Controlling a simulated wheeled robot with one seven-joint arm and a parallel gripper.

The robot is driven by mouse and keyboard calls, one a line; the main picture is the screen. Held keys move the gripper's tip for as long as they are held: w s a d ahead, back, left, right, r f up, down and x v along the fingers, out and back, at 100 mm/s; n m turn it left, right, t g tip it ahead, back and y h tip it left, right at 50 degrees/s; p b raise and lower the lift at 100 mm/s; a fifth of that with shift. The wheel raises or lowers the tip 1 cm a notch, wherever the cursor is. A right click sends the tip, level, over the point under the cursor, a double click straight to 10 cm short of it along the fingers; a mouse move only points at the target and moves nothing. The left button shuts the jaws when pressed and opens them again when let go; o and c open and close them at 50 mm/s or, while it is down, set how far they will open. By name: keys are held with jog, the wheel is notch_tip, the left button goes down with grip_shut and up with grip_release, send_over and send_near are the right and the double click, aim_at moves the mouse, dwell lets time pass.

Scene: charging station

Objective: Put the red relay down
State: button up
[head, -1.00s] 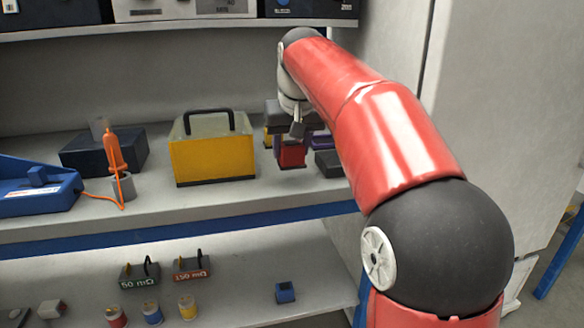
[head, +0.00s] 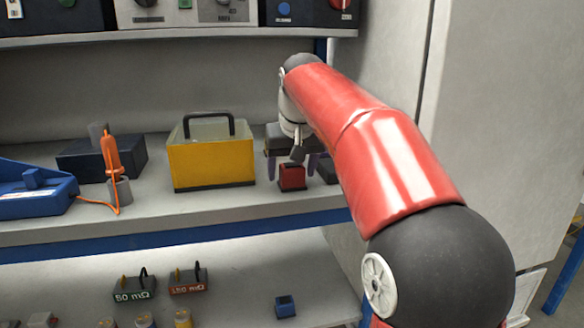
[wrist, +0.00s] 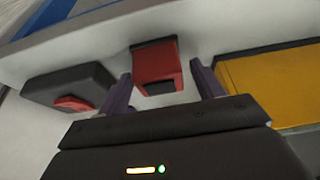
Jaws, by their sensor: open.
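The red relay (head: 292,177), a small red block with dark parts, stands upright on the upper shelf, right of the yellow box. In the wrist view the relay (wrist: 155,66) sits between the two purple-grey fingers, with a visible gap on each side. My gripper (head: 292,168) is open above and around the relay; its fingers (wrist: 162,85) do not appear to touch it. My arm hides part of the shelf to the right.
The yellow box with a black handle (head: 212,165) stands close left of my gripper. A dark box (head: 328,171) with a red top part (wrist: 73,103) is close on the other side. A blue device (head: 38,193) and orange tool (head: 111,155) are further left.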

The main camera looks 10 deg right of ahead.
jog(key=shift+r, duration=0.25)
jog(key=p+v, duration=0.3)
jog(key=v, duration=0.8)
jog(key=shift+s+r, duration=0.15)
jog(key=shift+r, duration=0.25)
jog(key=s+f+t, duration=0.1)
jog(key=s+f, duration=2.3)
jog(key=f, duration=0.2)
jog(key=shift+s, duration=0.15)
jog(key=shift+o, duration=0.4)
